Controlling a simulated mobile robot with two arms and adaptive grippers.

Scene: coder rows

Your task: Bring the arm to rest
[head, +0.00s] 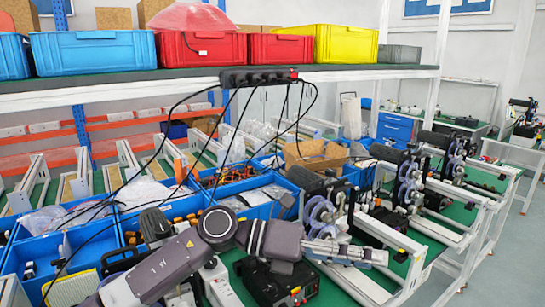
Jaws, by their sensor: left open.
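My left arm (180,262) reaches in from the bottom left. Its elbow-like grey joint bends right toward the left gripper (376,256), which points right. The left gripper is open, and I see nothing held in it. It hangs above the green bench top, in front of a black reel machine (325,205) and right of a black box-shaped device (280,283). From this angle I cannot tell how far it is from the machine frame behind it. My right gripper is not in view.
Blue bins (270,208) with parts cover the bench behind my arm. More reel machines (405,180) stand to the right. Above is a shelf (150,92) with a red bin (200,50) and a yellow bin (335,42). Black cables hang from a power strip (260,76). Floor at right is clear.

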